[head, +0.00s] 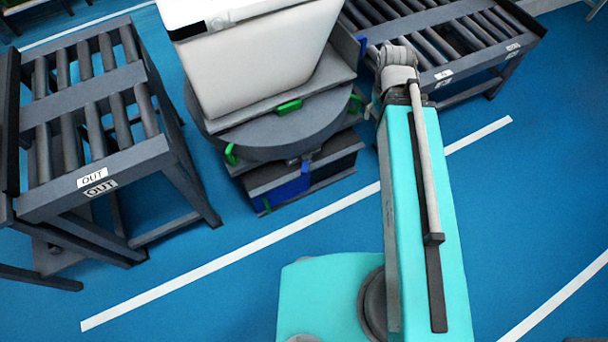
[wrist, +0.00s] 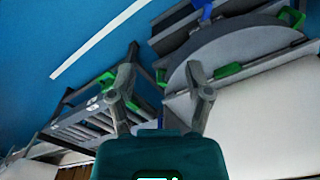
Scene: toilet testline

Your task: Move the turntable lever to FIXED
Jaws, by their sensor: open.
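The turntable (head: 285,138) is a dark grey disc on a low base, with a white toilet-like unit (head: 265,65) on top. Small green handles show on it: one at the front of the upper plate (head: 289,107), one at the left rim (head: 231,155) and one at the right (head: 355,103). I cannot tell which is the lever, or read any FIXED mark. In the wrist view the turntable (wrist: 245,45) is at upper right, with a green handle (wrist: 228,70) beside the right finger. My gripper (wrist: 160,80) is open and empty; I cannot tell whether it touches the handle.
A roller conveyor marked OUT (head: 95,110) stands at the left, and another roller conveyor (head: 450,45) at the upper right. A blue panel (head: 288,190) is on the turntable base. The blue floor (head: 200,295) with white lines is free in front.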

